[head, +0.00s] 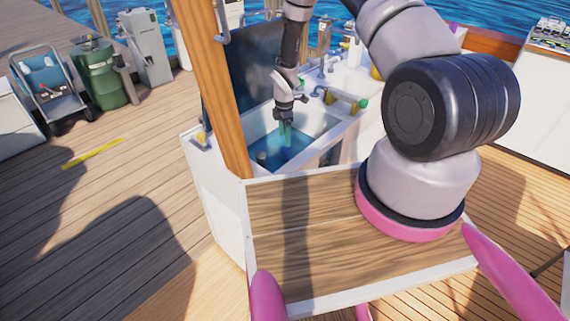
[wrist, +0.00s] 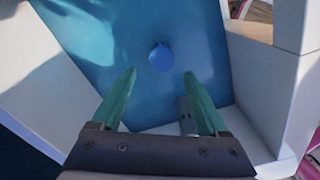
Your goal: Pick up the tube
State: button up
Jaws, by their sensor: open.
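My gripper (head: 286,140) hangs over the blue-floored hatch (head: 318,133), its green fingers pointing down. In the wrist view my gripper (wrist: 158,82) is open, with nothing between its fingers. A small grey cylinder, which looks like the tube (head: 262,157), stands in the near left part of the hatch. In the wrist view the tube (wrist: 185,108) shows beside the right finger, partly hidden by it. I cannot tell whether they touch. A round blue thing (wrist: 160,57) lies on the blue floor beyond the fingertips.
White walls enclose the hatch, and a wooden post (head: 213,85) rises at its left. A sink with a tap (head: 328,62) and small bottles (head: 361,104) are to the right. A wooden board (head: 305,225) is in front. A green canister (head: 98,75) and a cart (head: 48,88) stand far left.

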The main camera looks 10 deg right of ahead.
aim_at(285, 158)
jog(key=f, duration=0.6)
jog(key=shift+s+f, duration=0.15)
jog(key=shift+s, duration=0.05)
jog(key=shift+w+d+f, duration=0.1)
jog(key=shift+f, duration=1.35)
jog(key=shift+w+d+f, duration=0.1)
jog(key=shift+f, duration=1.35)
grip_shut()
